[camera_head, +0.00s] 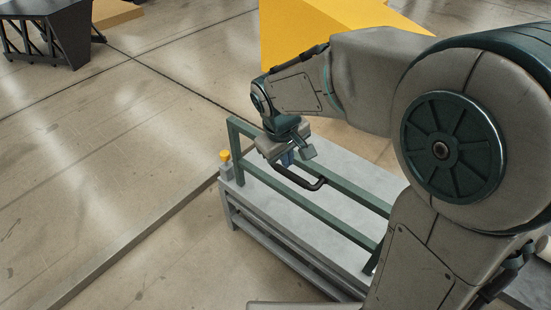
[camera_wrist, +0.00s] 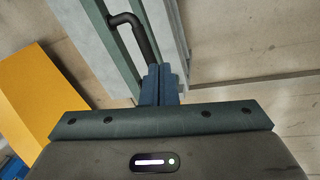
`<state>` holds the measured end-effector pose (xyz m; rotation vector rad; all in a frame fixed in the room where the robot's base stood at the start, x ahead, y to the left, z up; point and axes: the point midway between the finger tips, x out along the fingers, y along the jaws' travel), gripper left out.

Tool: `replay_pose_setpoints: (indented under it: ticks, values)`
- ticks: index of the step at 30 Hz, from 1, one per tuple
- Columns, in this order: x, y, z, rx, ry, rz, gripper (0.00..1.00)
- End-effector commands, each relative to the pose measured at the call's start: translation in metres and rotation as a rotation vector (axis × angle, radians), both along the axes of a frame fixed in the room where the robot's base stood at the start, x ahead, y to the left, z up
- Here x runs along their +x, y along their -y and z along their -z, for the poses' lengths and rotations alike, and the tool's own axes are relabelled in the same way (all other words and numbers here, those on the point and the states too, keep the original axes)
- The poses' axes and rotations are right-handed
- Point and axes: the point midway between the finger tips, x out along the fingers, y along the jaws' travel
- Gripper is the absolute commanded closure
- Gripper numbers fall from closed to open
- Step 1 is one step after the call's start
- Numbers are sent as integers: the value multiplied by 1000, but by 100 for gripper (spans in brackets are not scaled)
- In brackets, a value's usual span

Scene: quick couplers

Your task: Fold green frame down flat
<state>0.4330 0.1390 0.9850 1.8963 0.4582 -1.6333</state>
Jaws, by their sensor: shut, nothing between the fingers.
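The green frame (camera_head: 318,213) stands raised on a grey bench (camera_head: 262,202), with two long rails and an end post at the left. I cannot tell its exact tilt. A black handle (camera_head: 302,183) is fixed to the frame; in the wrist view the handle (camera_wrist: 138,32) runs from a green rail towards my fingers. My gripper (camera_head: 287,159) is shut at the frame, close to the handle's left end. In the wrist view, its blue fingertips (camera_wrist: 160,72) are together beside the handle's end, with nothing seen between them. Whether they touch the handle is unclear.
A yellow knob (camera_head: 224,156) stands at the bench's left end. A large yellow block (camera_head: 310,30) is behind the bench, and a black trestle-like structure (camera_head: 45,35) is at the far left. The concrete floor left of the bench is clear. My arm hides the bench's right part.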

Motion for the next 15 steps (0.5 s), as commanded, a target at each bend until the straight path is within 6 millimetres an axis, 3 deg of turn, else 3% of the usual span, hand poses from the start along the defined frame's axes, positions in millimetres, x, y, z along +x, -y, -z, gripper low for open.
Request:
replay_pose_setpoints:
  ticks: [1,6,10,15]
  values:
    - [6,-19,8,-29,-3,-58,100]
    - [20,-56,23,-93,7,-180,100]
    - [23,-68,29,-114,10,-217,100]
    - [27,-66,45,-118,8,-222,100]
